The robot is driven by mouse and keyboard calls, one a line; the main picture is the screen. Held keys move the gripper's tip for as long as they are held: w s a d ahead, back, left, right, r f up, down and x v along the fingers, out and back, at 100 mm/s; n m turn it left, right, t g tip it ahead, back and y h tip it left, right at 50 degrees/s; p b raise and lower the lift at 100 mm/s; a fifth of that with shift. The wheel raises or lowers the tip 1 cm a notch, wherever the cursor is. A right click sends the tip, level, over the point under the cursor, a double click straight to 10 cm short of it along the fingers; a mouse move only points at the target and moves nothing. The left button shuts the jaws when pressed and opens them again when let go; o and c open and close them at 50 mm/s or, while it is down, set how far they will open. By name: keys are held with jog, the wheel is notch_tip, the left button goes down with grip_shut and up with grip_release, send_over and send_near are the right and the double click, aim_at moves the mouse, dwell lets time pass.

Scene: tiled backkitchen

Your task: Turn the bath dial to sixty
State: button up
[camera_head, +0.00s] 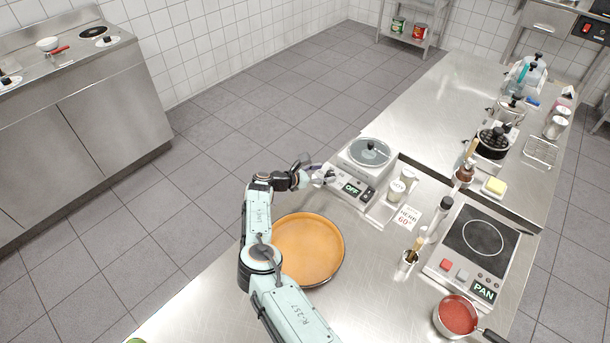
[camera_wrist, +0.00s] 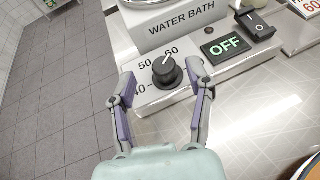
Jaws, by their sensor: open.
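The water bath (camera_head: 367,158) stands on the steel counter and its label shows in the wrist view (camera_wrist: 182,22). Its black dial (camera_wrist: 167,72) sits on the front panel, with the marks 40, 50 and 60 visible around it. The dial's white pointer line is directed up, close to the 60 mark; I cannot tell if it is exactly on it. My gripper (camera_wrist: 163,82) is open, with one finger on each side of the dial and gaps visible. In the head view my gripper (camera_head: 316,172) is at the bath's left front, covering the dial.
A green OFF display (camera_wrist: 226,45) and a black switch (camera_wrist: 256,26) are right of the dial. A card reading HERB 60° (camera_head: 406,217) stands near jars. An orange round tray (camera_head: 308,250) lies beside my arm. An induction hob (camera_head: 480,238) is at right.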

jog(key=v, duration=0.9)
jog(key=shift+a, duration=0.15)
